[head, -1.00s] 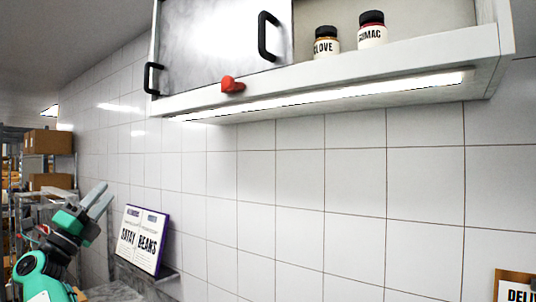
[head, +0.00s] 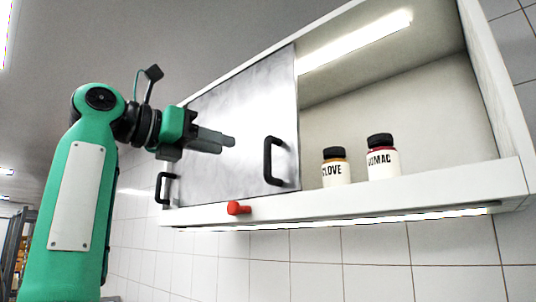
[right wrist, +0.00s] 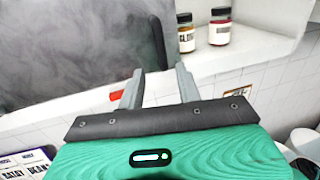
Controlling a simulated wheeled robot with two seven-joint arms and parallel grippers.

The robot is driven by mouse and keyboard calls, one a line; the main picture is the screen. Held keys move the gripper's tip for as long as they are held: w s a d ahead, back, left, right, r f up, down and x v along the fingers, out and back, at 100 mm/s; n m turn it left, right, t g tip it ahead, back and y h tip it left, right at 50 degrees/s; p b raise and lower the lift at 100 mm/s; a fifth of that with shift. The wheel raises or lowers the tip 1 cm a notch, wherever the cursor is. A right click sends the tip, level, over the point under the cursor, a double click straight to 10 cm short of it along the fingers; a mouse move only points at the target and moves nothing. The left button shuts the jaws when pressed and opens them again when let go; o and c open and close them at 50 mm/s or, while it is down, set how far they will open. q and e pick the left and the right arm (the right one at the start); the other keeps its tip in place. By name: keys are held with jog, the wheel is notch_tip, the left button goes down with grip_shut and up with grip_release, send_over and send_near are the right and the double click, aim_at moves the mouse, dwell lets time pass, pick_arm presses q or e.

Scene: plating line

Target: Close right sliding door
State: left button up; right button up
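The sliding door panel (head: 235,110) is grey metal and covers the left part of the wall cabinet. The cabinet's right part is open. A black handle (head: 275,160) stands near the panel's right edge; another black handle (head: 167,188) is at the far left. I cannot tell where one door ends and the other begins. My right gripper (head: 228,141) is in front of the panel, left of the nearer handle, seemingly apart from it. In the right wrist view its fingers (right wrist: 160,80) are spread and empty, with the dark handle (right wrist: 160,42) beyond them. My left gripper is not in view.
Two jars, labelled CLOVE (head: 336,172) and SUMAC (head: 383,162), stand on the open right shelf. A red knob (head: 238,208) sticks out from the cabinet's lower edge (head: 340,210). In the right wrist view, a book stand (right wrist: 25,165) shows at lower left.

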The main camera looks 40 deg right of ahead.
aim_at(268, 171)
jog(key=d, duration=0.4)
jog(key=s+d, duration=0.1)
jog(key=d, duration=0.7)
jog(key=shift+s, duration=0.15)
grip_shut()
